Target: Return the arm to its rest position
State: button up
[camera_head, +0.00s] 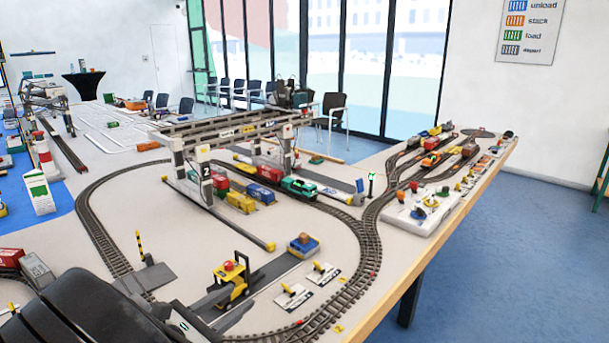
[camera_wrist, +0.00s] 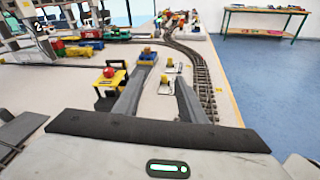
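My gripper (camera_head: 226,303) is low at the front left of the layout table in the head view, beside a small yellow forklift with a red top (camera_head: 232,280). In the wrist view my gripper (camera_wrist: 161,92) shows two dark fingers spread apart, with white table surface between them. It holds nothing. The forklift (camera_wrist: 110,80) stands just left of the left finger. A blue block with a yellow and orange top (camera_head: 303,245) stands beyond the fingertips. My dark arm fills the lower left corner of the head view.
Two small plates with yellow pieces (camera_head: 292,296) lie right of the gripper. Curved track (camera_head: 357,280) runs along the right. A gantry crane (camera_head: 225,128) stands behind over train cars (camera_head: 241,202). A striped post (camera_head: 140,245) stands at left. Open floor (camera_head: 500,260) lies right of the table.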

jog(key=d+r+m+g+h, duration=0.1)
jog(key=d+r+m+g, duration=0.2)
jog(key=d, duration=0.4)
jog(key=d+r+m+g+h, duration=0.1)
jog(key=d+m+g, duration=0.25)
jog(key=d, duration=0.35)
jog(key=s+d+r+m+g+y, duration=0.2)
jog(key=s+d+r+m+y, duration=0.15)
jog(key=s+d+m, duration=0.4)
jog(key=s+d+r+m+g+y, duration=0.35)
jog(key=s+d+m, duration=0.3)
jog(key=d, duration=0.25)
jog(key=s+d+r+m+t+y, duration=0.2)
jog(key=s+r+m+t, duration=0.2)
jog(key=s+m, duration=0.3)
notch_tip(320, 180, up, 20)
jog(key=w+p, duration=0.1)
jog(key=p, duration=1.9)
jog(key=shift+a+r+m, duration=0.25)
jog(key=shift+a+m, duration=0.05)
jog(key=shift+m, duration=0.05)
